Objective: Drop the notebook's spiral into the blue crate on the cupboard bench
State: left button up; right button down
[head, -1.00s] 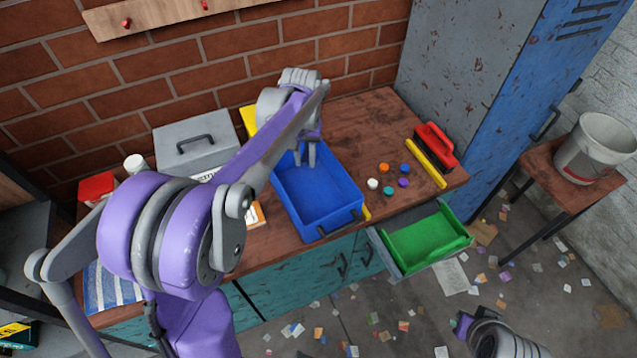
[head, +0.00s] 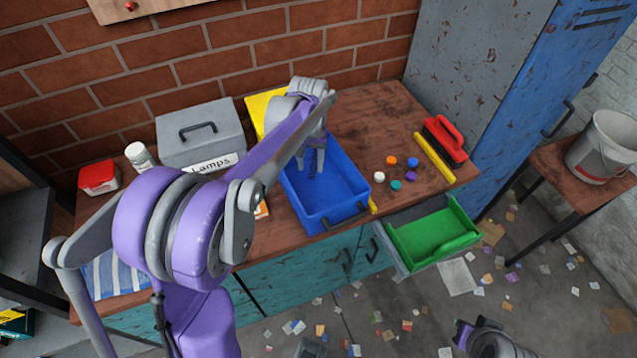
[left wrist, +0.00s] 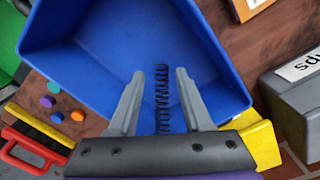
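The blue crate (head: 350,205) stands on the wooden bench top (head: 372,125); it also fills much of the left wrist view (left wrist: 85,60). My left gripper (head: 312,172) is over the crate's inside, fingers pointing down. In the left wrist view its fingers (left wrist: 160,85) are apart. The dark coiled spiral (left wrist: 162,98) shows between them with a gap on each side, against the blue of the crate. I cannot tell whether it rests on the crate floor. My right gripper (head: 468,334) is only partly in view at the bottom edge.
A grey "Lamps" box (head: 195,150) and a yellow item (head: 264,106) stand beside the crate. A drawer with a green tray (head: 436,234) stands open in front.

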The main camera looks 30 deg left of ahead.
pick_arm(q)
jog(key=shift+o, duration=0.8)
notch_tip(320, 180, up, 11)
jog(key=shift+p, duration=0.35)
jog(key=shift+f, duration=0.1)
jog(key=s+d+f+m+t, duration=0.1)
jog(key=s+d+f, duration=0.3)
jog(key=s, duration=0.6)
jog(key=s+d+f+m+t+p, duration=0.1)
jog(key=s+d+f+t, duration=0.3)
jog(key=s, duration=0.7)
jog(key=shift+s+d+m, duration=0.15)
jog(key=shift+d+m, duration=0.65)
jog(key=shift+d, duration=0.4)
jog(key=shift+c, duration=0.3)
